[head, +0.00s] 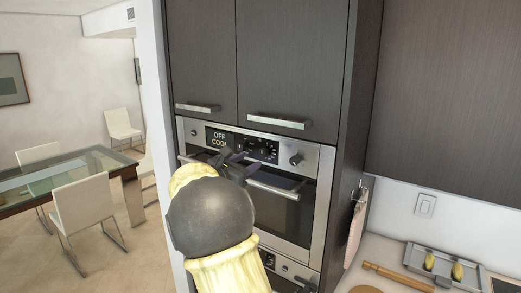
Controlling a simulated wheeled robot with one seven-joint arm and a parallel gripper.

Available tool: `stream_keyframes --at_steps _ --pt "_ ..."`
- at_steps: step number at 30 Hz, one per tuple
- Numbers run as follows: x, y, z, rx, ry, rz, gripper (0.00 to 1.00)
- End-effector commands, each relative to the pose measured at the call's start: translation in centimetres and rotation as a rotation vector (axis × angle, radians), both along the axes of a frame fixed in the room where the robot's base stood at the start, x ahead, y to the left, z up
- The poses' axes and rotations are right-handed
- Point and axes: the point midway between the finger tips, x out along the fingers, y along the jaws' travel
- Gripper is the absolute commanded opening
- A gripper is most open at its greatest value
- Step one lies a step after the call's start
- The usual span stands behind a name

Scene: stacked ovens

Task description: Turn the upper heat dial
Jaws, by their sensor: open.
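The upper oven (323,192) is built into a dark cabinet column. Its control panel has a display reading "OFF COOK" (219,138), a black section with small dark dials (264,151), and a silver round knob (296,159) at the right. I cannot tell for sure which of these is the upper heat dial. My gripper (238,162) is open and empty, in front of the panel's lower middle and the top of the oven door. I cannot tell whether it touches anything. My arm hides the left part of the door.
The upper oven's door handle (280,190) juts out close to my gripper. A lower oven (287,268) sits beneath. Cabinet handles (279,121) stick out above. A counter with a tray (444,265) and rolling pin (398,275) is at the right; open floor and a dining table (72,176) at the left.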

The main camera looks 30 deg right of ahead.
Motion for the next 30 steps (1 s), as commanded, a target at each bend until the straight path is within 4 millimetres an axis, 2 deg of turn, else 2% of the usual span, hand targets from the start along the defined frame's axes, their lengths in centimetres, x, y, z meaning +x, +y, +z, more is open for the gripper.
stream_keyframes --at_steps 6,12,16,23,25,30 --pt "1.5 -3.8 0.4 0.0 0.002 -0.004 0.48" --pt "2.5 -6.3 0.3 0.0 0.001 -0.003 0.48" --pt "2.8 -6.9 0.1 0.0 0.0 0.0 0.48" --pt "2.9 -7.0 0.0 0.0 -0.001 0.0 0.48" --pt "2.9 -7.0 0.0 0.0 -0.001 0.0 0.4" --pt "2.9 -6.9 0.0 0.0 0.0 0.0 0.06"
